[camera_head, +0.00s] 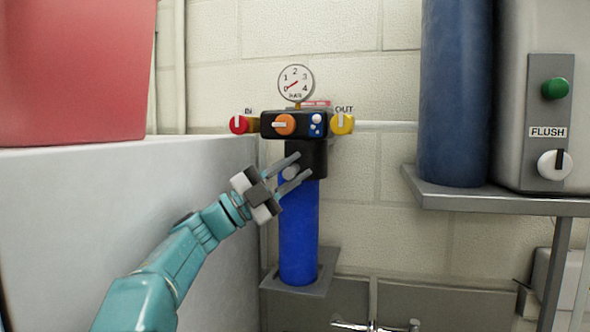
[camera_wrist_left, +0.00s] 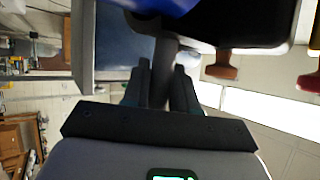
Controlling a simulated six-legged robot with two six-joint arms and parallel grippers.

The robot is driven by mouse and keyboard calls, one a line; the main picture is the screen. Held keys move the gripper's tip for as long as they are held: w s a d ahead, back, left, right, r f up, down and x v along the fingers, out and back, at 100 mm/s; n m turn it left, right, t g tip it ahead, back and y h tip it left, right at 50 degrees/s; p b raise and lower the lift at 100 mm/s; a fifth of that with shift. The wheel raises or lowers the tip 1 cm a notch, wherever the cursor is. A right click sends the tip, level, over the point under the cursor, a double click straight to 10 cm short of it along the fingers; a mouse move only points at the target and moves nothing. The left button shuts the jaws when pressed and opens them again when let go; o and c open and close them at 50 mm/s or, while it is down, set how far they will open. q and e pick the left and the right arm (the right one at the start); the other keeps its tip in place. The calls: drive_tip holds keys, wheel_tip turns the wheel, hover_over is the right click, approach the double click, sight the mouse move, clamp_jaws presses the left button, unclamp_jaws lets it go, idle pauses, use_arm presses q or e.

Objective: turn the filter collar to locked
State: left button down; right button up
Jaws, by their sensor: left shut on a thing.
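The blue filter housing (camera_head: 298,235) hangs upright under a black collar (camera_head: 318,160), below the black valve block (camera_head: 308,118). A grey round-ended handle (camera_head: 290,172) stands out from the collar's front left. My left gripper (camera_head: 296,166) reaches in from the lower left with its fingers on either side of this handle, shut on it. In the left wrist view the fingers (camera_wrist_left: 168,85) close on a grey bar (camera_wrist_left: 166,50) that runs up toward the housing (camera_wrist_left: 165,5). The fingers hide part of the collar, and I read no lock marking. My right gripper is not in view.
The block carries a red IN knob (camera_head: 239,124), an orange knob (camera_head: 284,124), a yellow OUT knob (camera_head: 342,123) and a gauge (camera_head: 296,82). A grey shelf (camera_head: 480,202) with a dark blue cylinder (camera_head: 455,100) is right; a white cabinet (camera_head: 110,220) is left.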

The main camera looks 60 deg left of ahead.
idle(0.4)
use_arm(q)
drive_tip(key=c, duration=1)
unclamp_jaws()
drive_tip(key=shift+o, duration=0.2)
